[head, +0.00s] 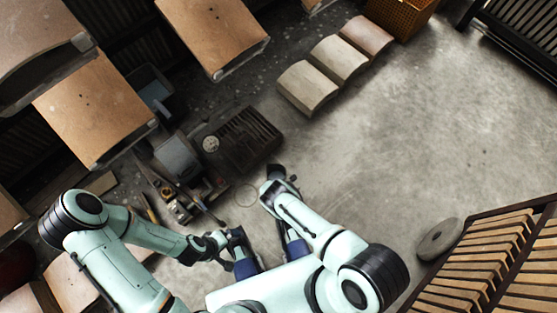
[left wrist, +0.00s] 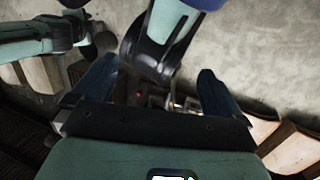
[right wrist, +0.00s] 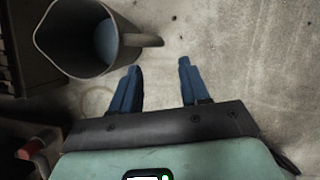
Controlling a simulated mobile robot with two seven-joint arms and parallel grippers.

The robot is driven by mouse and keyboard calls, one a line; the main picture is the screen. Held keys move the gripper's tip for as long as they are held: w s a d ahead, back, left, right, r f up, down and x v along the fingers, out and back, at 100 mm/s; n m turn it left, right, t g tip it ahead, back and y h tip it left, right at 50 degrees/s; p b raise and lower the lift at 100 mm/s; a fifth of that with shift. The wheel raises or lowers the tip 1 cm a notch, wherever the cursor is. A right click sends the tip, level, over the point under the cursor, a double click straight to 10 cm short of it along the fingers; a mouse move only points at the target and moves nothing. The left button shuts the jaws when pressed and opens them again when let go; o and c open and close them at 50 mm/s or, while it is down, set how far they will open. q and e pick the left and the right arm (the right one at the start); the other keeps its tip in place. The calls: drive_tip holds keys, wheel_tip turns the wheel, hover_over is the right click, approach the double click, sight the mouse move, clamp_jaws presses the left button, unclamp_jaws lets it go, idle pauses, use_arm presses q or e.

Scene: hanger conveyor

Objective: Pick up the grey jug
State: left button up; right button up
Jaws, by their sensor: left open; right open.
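The grey jug (right wrist: 85,38) shows in the right wrist view at upper left. Its open mouth faces the camera, its inside looks bluish, and its handle points right. My right gripper (right wrist: 160,67) is open and empty. Its fingers are below and right of the jug handle, apart from it in the picture. In the head view a dark shape beside my right gripper (head: 280,182) may be the jug, but I cannot tell. My left gripper (head: 238,242) is close to my body; in the left wrist view (left wrist: 157,70) its fingers are open with nothing held.
A dark slatted box (head: 243,140) stands left of my right gripper. Tools (head: 178,205) and a grey bin (head: 178,157) lie further left. A slatted wooden rack (head: 480,265) and a round stone disc (head: 440,239) are at right.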

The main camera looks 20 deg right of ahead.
drive_tip(key=b+x, duration=0.6)
drive_tip(key=x, duration=0.2)
drive_tip(key=shift+d+f, duration=0.1)
drive_tip(key=shift+f, duration=0.3)
drive_tip(key=shift+w+f, duration=0.1)
drive_tip(key=shift+f, duration=0.05)
use_arm(q)
drive_tip(key=w+a+f+t+y, duration=0.1)
drive_tip(key=w+a+f+t, duration=0.1)
drive_tip(key=w+a+f, duration=0.2)
wheel_tip(320, 180, down, 5)
drive_tip(key=shift+w+a+r+n+y, duration=0.15)
drive_tip(key=shift+w+a+n+y, duration=0.2)
drive_tip(key=shift+w, duration=0.9)
use_arm(e)
clamp_jaws()
